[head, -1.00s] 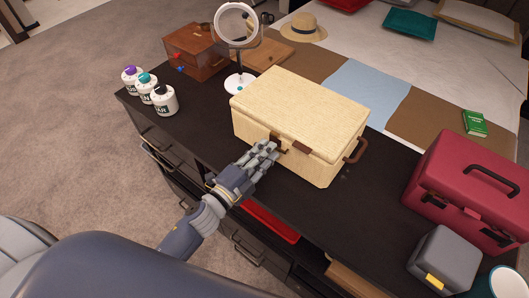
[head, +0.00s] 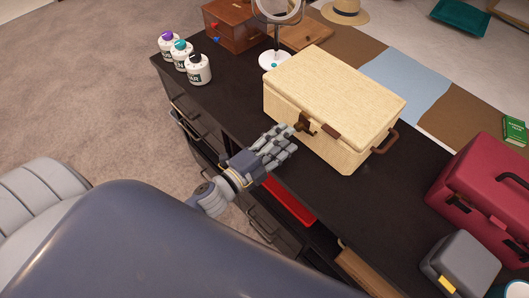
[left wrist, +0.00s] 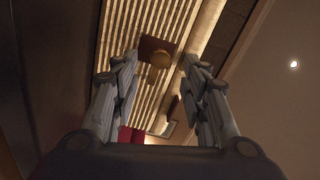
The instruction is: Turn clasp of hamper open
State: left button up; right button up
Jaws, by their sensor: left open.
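The cream woven hamper (head: 335,100) stands shut on the dark cabinet top. Its brown clasp (head: 304,123) is on the front face, just below the lid seam. In the left wrist view, the clasp (left wrist: 153,46) shows as a brown plate with a lighter knob, ahead of and between my fingers. My left gripper (head: 284,137) is open and empty, in front of the hamper, with its fingertips close to the clasp. I cannot tell whether they touch it. It also shows in the left wrist view (left wrist: 159,64). My right gripper is out of view.
A red case (head: 480,180) and a grey box (head: 460,265) stand to the right. Three white jars (head: 198,70), a round mirror (head: 275,60) and a wooden box (head: 236,25) stand at the left and back. A red item (head: 290,202) lies in the cabinet below.

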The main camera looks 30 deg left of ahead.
pick_arm(q)
jog(key=v, duration=0.8)
jog(key=shift+s+a, duration=0.1)
jog(key=s+a+f+n+g+y, duration=0.1)
jog(key=s+f+n+g+y, duration=0.15)
jog(key=f, duration=0.85)
jog(key=s+a+f+n+g+y, duration=0.1)
jog(key=s+a+f+n+g, duration=0.2)
jog(key=f, duration=0.8)
jog(key=s+f+n+g+y, duration=0.2)
jog(key=f+n, duration=0.3)
jog(key=f, duration=0.6)
jog(key=s+f+n+g, duration=0.3)
jog(key=s+f, duration=0.5)
jog(key=s, duration=0.3)
jog(key=s+f+n+g, duration=0.3)
jog(key=s+f+g, duration=0.2)
jog(key=s+f, duration=0.3)
jog(key=s, duration=0.4)
jog(key=shift+s+a+f+y, duration=0.25)
jog(key=shift+s+f+y, duration=0.1)
jog(key=shift+f, duration=0.05)
jog(key=shift+g, duration=0.25)
